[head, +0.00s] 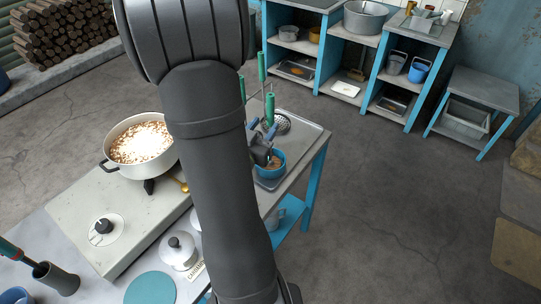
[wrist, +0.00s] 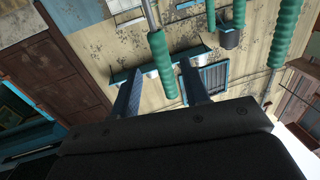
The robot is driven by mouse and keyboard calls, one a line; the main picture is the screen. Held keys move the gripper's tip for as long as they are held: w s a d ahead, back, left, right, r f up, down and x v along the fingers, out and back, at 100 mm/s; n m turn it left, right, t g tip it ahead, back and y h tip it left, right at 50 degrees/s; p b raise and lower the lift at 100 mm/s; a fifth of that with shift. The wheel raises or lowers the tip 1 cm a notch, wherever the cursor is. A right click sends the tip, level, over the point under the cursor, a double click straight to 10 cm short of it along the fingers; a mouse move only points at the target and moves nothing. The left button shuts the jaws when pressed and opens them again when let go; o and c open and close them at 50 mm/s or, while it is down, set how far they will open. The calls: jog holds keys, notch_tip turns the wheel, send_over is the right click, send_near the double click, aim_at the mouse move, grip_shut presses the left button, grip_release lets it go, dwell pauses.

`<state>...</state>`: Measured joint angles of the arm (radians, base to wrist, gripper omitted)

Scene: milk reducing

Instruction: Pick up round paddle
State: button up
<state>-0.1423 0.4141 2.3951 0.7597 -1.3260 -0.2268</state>
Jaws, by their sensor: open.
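Several utensils with green handles stand or hang upright beyond my gripper; their handles show in the head view (head: 270,108) and the wrist view (wrist: 162,62). I cannot tell which one is the round paddle. A round perforated metal head (head: 281,124) shows beside the handles in the head view. My gripper (head: 263,128) points up toward the handles, partly hidden behind my arm. In the wrist view my gripper (wrist: 161,66) is open, with one green handle seen between its fingertips. I see no grip on it, and its depth is unclear.
A blue bowl (head: 278,158) with brown contents sits on the metal tray just below my gripper. A white pot (head: 115,156) with pale pieces stands on the stove at left. Blue shelving (head: 377,62) stands behind open floor.

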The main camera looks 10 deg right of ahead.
aim_at(269, 119)
jog(key=shift+x, duration=2.7)
jog(key=shift+f, duration=0.1)
grip_shut()
